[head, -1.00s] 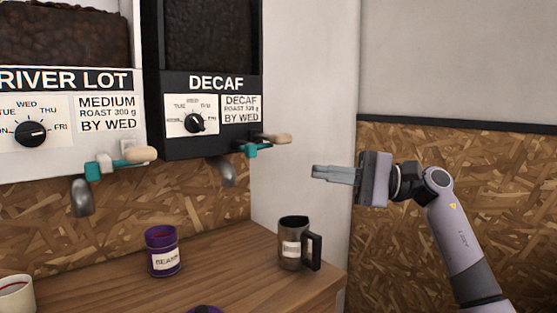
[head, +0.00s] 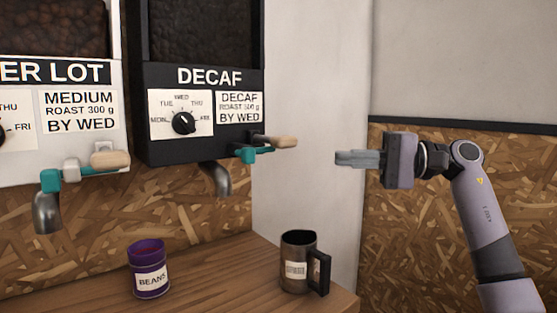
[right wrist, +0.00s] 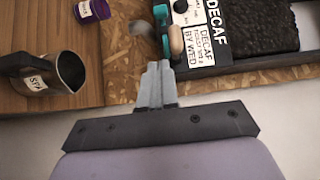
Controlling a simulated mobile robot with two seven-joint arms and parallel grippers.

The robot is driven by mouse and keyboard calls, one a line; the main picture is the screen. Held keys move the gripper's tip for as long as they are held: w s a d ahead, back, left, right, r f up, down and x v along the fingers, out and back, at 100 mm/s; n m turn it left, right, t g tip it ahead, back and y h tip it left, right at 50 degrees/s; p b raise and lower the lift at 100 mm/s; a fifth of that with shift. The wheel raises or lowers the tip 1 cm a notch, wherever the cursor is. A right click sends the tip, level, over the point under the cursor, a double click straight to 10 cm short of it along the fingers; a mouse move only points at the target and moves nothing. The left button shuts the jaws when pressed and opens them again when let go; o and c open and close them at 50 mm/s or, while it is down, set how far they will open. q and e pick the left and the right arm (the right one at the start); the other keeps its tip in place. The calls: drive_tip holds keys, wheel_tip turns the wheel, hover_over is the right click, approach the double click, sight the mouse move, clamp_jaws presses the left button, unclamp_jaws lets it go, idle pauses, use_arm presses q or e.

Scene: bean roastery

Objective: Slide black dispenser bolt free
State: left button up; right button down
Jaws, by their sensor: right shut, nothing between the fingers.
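The black dispenser (head: 205,137) marked DECAF hangs on the wall left of centre in the head view. Its bolt (head: 255,153) is teal with a pale wooden handle (head: 280,141), at the lower right of the dispenser's front. The bolt and handle also show in the right wrist view (right wrist: 175,40), just past my fingertips. My right gripper (head: 342,159) is shut and empty, right of the handle in the head view with a gap between them. In the right wrist view its closed fingers (right wrist: 158,66) point towards the handle. My left gripper is out of view.
A white dispenser (head: 80,123) with its own teal bolt (head: 48,180) is at the left. Metal spouts hang below both. A purple BEANS tin (head: 149,270) and a dark metal jug (head: 297,264) stand on the wooden counter (head: 222,276). The pale wall (head: 310,100) right of the dispenser is bare.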

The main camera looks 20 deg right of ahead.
drive_tip(key=shift+a, duration=0.1)
drive_tip(key=p, duration=0.1)
approach(247, 163)
drive_tip(key=shift+w+a+r, duration=0.15)
drive_tip(key=shift+w+a, duration=1.8)
drive_tip(key=shift+w, duration=0.15)
drive_tip(key=shift+s+a, duration=0.1)
drive_tip(key=shift+a, duration=0.1)
drive_tip(key=a, duration=0.1)
drive_tip(key=s+a+b, duration=0.1)
drive_tip(key=shift+a, duration=0.3)
drive_tip(key=shift+s+a, duration=0.1)
drive_tip(key=shift+a, duration=0.25)
